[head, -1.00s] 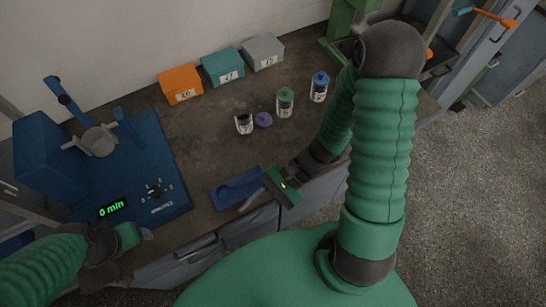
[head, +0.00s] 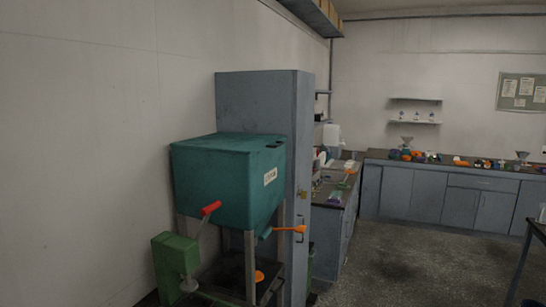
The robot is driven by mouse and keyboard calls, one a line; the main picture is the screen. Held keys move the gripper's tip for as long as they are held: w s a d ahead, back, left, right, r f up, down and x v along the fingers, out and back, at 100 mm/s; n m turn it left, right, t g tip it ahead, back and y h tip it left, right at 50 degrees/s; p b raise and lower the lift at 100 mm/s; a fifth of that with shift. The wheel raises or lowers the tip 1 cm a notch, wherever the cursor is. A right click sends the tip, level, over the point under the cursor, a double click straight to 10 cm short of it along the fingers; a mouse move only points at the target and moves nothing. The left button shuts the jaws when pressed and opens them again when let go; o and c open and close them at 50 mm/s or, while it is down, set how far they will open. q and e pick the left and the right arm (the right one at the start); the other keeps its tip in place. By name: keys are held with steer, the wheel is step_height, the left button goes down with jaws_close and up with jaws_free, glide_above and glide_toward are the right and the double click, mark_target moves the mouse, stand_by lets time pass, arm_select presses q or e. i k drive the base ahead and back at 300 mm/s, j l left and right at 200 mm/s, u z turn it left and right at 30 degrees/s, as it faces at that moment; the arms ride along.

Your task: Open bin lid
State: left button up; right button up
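A teal bin (head: 228,185) with a label on its front stands on a metal frame left of centre in the head view. Its top looks flat and closed. A red handle (head: 210,209) sticks out low on its front. An orange lever (head: 290,229) sticks out below its right side. Neither of my grippers shows in the head view.
A tall grey cabinet (head: 305,150) stands right behind the bin. A green machine (head: 175,262) sits low in front of it. Benches with cabinets (head: 455,190) line the far wall, holding several small items. A table edge (head: 530,250) shows at right. The floor (head: 400,265) in the middle is clear.

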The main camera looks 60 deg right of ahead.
mark_target(230, 142)
steer(key=z, duration=2.05)
steer(key=i+l, duration=0.35)
steer(key=i+l+u, duration=0.1)
steer(key=i+l, duration=0.2)
steer(key=l, duration=0.25)
steer(key=i+l, duration=0.3)
steer(key=l, duration=0.2)
steer(key=i+l, duration=0.3)
steer(key=l, duration=0.2)
steer(key=i+j+u, duration=0.05)
